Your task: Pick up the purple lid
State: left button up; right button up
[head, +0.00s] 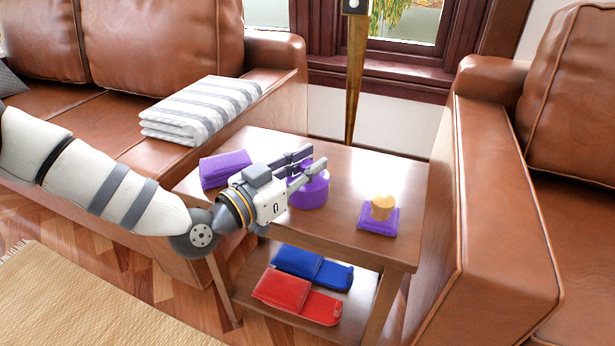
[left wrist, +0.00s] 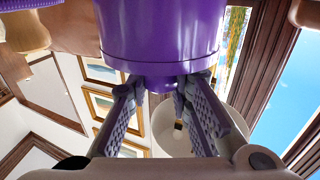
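The purple lid (head: 316,180) with a small knob sits on a round purple pot (head: 308,198) on the wooden side table. My left gripper (head: 307,160) reaches in from the left, its two fingers at the top of the lid. In the left wrist view, which looks upside down, the lid's rim (left wrist: 160,68) is under the pot's body (left wrist: 160,30). The knob (left wrist: 160,84) is between the fingertips (left wrist: 160,88); I cannot tell whether both pads press on it. My right gripper is out of view.
A folded purple cloth (head: 225,169) lies left of the pot on the table (head: 345,180). A yellow-orange object (head: 382,206) stands on a purple base (head: 378,222) at the right. Blue (head: 312,268) and red (head: 297,296) items lie on the lower shelf. Leather seats flank the table.

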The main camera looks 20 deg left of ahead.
pick_arm(q)
grip_shut()
